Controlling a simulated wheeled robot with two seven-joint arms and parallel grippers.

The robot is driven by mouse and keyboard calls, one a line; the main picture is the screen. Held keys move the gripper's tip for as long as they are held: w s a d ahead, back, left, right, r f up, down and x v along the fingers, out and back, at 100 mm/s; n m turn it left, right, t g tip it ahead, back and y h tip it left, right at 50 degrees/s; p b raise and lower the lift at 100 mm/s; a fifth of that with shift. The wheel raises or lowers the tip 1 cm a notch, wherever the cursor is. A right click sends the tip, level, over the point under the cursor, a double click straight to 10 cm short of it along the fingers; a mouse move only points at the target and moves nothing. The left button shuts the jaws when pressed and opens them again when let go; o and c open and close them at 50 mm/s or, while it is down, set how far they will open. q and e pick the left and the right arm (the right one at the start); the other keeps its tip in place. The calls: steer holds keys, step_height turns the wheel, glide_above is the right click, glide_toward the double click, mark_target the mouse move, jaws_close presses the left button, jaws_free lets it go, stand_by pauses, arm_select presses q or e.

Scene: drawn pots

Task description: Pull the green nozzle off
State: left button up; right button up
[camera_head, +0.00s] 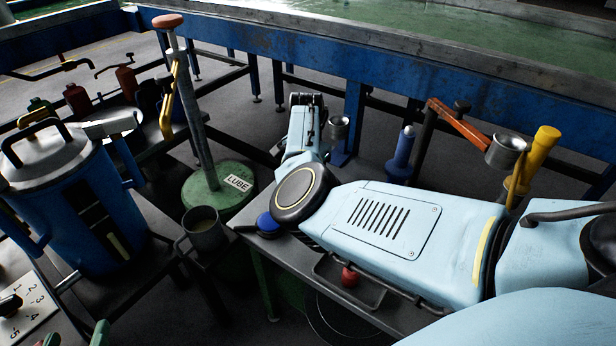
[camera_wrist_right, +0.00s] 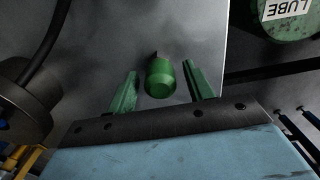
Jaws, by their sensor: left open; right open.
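The green nozzle (camera_wrist_right: 160,78) is a short green cylinder with a rounded end, seen in the right wrist view over a grey surface. My right gripper (camera_wrist_right: 159,69) is open, with one green finger on each side of the nozzle and a visible gap on both sides. The nozzle cannot be made out in the head view, where my light blue right arm covers much of the middle. The right fingers cannot be made out there either. My left gripper (camera_head: 76,338) shows only as two green fingertips at the bottom left edge, apart and empty.
A blue lidded pot (camera_head: 75,210) stands at left. A green round base marked LUBE (camera_head: 218,186) carries a tall post. A dark mug (camera_head: 205,236) is close by. A grey funnel cup (camera_head: 504,152) and yellow handle (camera_head: 541,150) stand at right, behind my arm.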

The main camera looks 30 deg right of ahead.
jaws_close()
steer(key=shift+r, duration=0.1)
steer(key=shift+r+p, duration=2.95)
steer(key=shift+p, duration=0.95)
